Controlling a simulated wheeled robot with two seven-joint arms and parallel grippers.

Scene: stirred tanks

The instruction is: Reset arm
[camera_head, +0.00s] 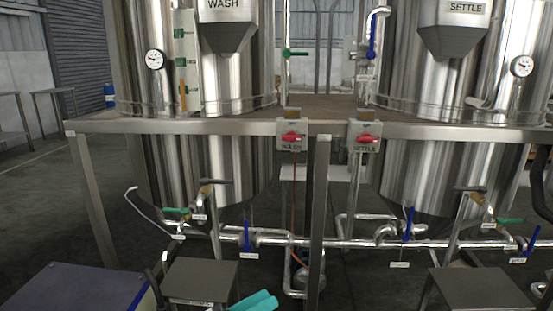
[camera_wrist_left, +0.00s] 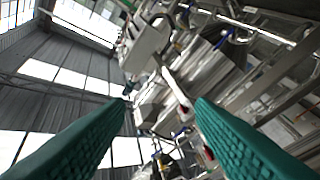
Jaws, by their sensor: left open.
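My left gripper (camera_head: 256,302) shows at the bottom edge of the head view, only its teal fingers, low in front of the tank stand. In the left wrist view my left gripper (camera_wrist_left: 162,104) is open, its two teal fingers wide apart with nothing between them. That view is tilted and shows the hall's roof and blurred steel equipment beyond the fingers. My right gripper is in neither view. The WASH tank (camera_head: 200,170) stands at left and the SETTLE tank (camera_head: 425,175) at right in the head view.
A steel stand (camera_head: 215,127) crosses in front of the tanks, with red switches (camera_head: 291,138) and (camera_head: 365,139). Below run pipes (camera_head: 345,243) with blue and green valve handles. Floor is open at far left.

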